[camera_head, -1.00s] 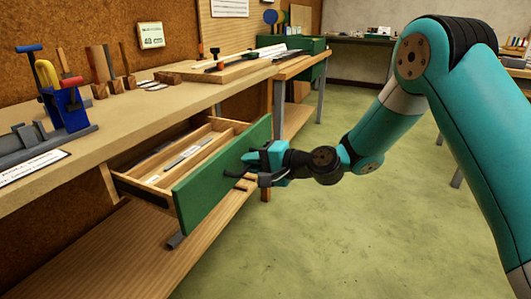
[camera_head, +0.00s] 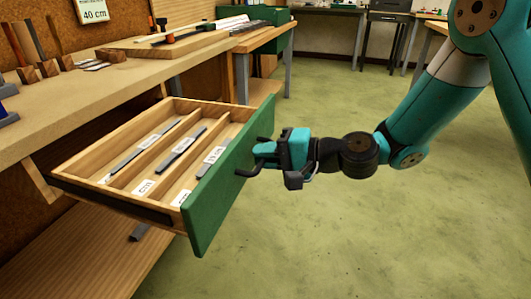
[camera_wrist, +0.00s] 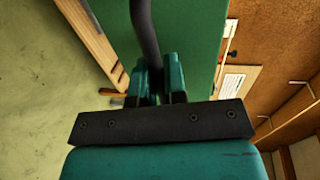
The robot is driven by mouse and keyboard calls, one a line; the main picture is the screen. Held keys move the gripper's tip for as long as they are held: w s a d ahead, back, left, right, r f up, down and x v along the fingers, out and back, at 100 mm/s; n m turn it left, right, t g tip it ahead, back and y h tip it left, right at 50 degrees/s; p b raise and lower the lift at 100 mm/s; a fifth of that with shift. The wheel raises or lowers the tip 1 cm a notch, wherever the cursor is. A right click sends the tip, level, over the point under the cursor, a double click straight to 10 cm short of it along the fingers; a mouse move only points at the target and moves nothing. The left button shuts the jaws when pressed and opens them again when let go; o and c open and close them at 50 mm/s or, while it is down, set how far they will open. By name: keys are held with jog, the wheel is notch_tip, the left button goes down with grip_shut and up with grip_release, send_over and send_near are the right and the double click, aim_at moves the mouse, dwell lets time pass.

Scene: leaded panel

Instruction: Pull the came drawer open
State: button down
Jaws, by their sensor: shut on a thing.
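The came drawer (camera_head: 232,185) has a green front and a wooden body, and it stands well out from under the workbench. Its inside shows several long compartments with grey strips (camera_head: 180,150) and white labels. A dark bar handle (camera_head: 247,172) is on the green front. My gripper (camera_head: 264,155) is at the front's outer face, shut on the handle. In the wrist view the dark handle (camera_wrist: 145,35) runs between the two teal fingers (camera_wrist: 158,82), with the green front (camera_wrist: 190,30) behind. The gripped part of the handle is partly hidden by the fingers.
The workbench top (camera_head: 60,115) carries wooden blocks (camera_head: 50,68) and a board (camera_head: 165,42). A lower shelf (camera_head: 110,260) lies under the drawer. The green floor (camera_head: 340,240) in front of the drawer is clear.

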jog(key=c, duration=1.2)
grip_release()
jog(key=shift+d, duration=0.1)
jog(key=p+v, duration=0.1)
jog(key=v, duration=1.6)
jog(key=shift+d, duration=0.15)
